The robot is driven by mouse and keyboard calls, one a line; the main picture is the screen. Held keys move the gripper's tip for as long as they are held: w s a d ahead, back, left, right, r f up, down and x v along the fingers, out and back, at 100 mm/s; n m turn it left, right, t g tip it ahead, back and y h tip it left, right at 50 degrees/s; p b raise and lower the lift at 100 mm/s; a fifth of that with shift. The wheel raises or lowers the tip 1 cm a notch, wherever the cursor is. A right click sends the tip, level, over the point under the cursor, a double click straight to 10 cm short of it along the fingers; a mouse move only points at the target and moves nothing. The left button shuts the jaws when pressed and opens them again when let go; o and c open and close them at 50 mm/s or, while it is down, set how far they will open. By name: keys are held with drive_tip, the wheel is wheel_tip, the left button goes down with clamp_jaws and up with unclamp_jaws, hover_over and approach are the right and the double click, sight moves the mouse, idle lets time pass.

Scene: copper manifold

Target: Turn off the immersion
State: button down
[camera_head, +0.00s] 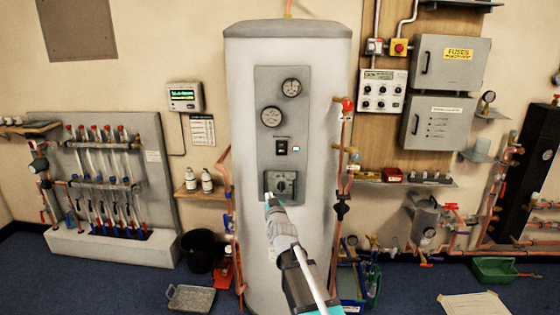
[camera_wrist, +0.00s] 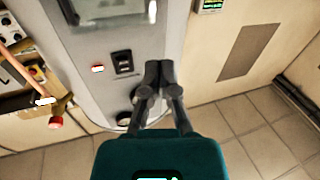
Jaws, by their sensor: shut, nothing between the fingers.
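The tall grey-white cylinder (camera_head: 320,100) has a grey control panel. On it is a black rocker switch (camera_head: 281,148) with a small pale indicator (camera_head: 296,148) beside it. The switch also shows in the wrist view (camera_wrist: 123,62), with a red-and-white indicator (camera_wrist: 98,69) beside it. My gripper (camera_head: 268,199) is shut and empty, its tip in front of the lower edge of the dial box (camera_head: 281,182) below the switch. In the wrist view my fingertips (camera_wrist: 158,70) appear beside the switch, apart from it in the picture. The switch's on or off position is too small to tell.
Copper pipes with valves (camera_head: 347,105) run along the cylinder's sides. Grey boxes (camera_head: 440,120) hang on the wall to the right. A black bucket (camera_head: 203,250) and a metal tray (camera_head: 191,298) stand on the floor at left.

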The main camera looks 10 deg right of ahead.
sight(281, 148)
drive_tip(key=shift+w+d+r+m+t+h+b, duration=0.15)
drive_tip(key=shift+d+r+m+t+h+b, duration=0.3)
drive_tip(key=shift+r+m+t+h+b, duration=0.6)
drive_tip(key=shift+w+d+r+m+t+h+b, duration=0.2)
drive_tip(key=shift+d+r+m+t+h, duration=0.45)
drive_tip(key=shift+h, duration=0.75)
drive_tip(key=shift+w+d+r+m+t+h+b, duration=0.2)
drive_tip(key=shift+r+m+t+h+b, duration=0.45)
drive_tip(key=shift+r+t+h, duration=0.45)
drive_tip(key=shift+d+f, duration=0.1)
drive_tip(key=shift+f, duration=0.1)
drive_tip(key=shift+w+d+f+p+x, duration=0.1)
drive_tip(key=shift+w+f+p+x, duration=0.5)
drive_tip(key=shift+x, duration=1.55)
drive_tip(key=shift+s+d+f+p+x, duration=0.1)
drive_tip(key=shift+f+p+x, duration=0.15)
drive_tip(key=shift+p+x, duration=1.3)
drive_tip(key=shift+w+d+f+p+x, duration=0.1)
drive_tip(key=shift+w+f+p+x, duration=0.25)
drive_tip(key=shift+x, duration=2.35)
drive_tip(key=shift+f, duration=0.1)
